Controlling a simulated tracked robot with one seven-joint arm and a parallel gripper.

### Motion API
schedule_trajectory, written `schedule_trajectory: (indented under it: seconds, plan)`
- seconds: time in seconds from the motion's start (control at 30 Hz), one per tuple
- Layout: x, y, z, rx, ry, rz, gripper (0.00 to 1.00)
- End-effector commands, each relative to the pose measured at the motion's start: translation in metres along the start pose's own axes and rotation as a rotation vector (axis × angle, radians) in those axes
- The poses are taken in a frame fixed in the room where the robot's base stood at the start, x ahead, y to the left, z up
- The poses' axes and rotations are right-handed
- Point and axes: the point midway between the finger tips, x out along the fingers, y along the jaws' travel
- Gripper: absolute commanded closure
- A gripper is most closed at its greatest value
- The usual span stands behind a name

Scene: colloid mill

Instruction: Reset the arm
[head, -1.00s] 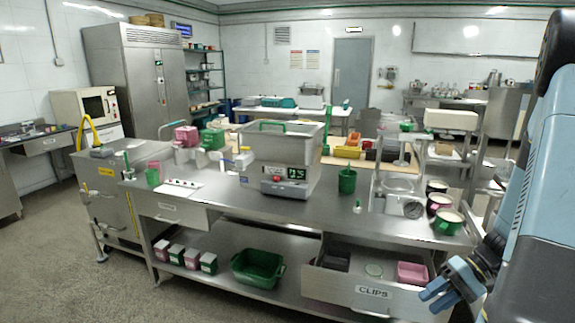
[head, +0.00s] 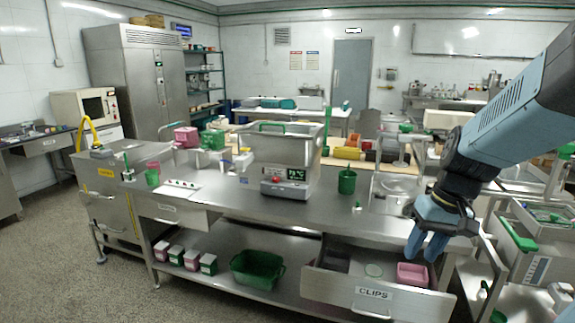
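My gripper (head: 426,246) is on the right side of the head view, pointing down. Its blue fingers are apart, and nothing shows between them. It hangs above the right part of the open drawer labelled CLIPS (head: 374,293), near the front edge of the steel bench. From this angle I cannot tell its exact height over the drawer. My arm comes in from the upper right and hides part of the bench's right end.
The drawer holds a pink tray (head: 412,274) and a green ring. A steel machine (head: 290,165) with a display and a green cup (head: 347,181) stand on the bench. A trolley (head: 540,225) with a green-handled item stands at the right. Floor at the left is clear.

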Motion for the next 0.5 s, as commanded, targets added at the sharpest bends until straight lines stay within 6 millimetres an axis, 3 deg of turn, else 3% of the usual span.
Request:
schedule_trajectory:
  seconds: [0.5]
  plan:
    - [-0.075,-0.046,0.039,-0.055,0.329,0.174,0.63]
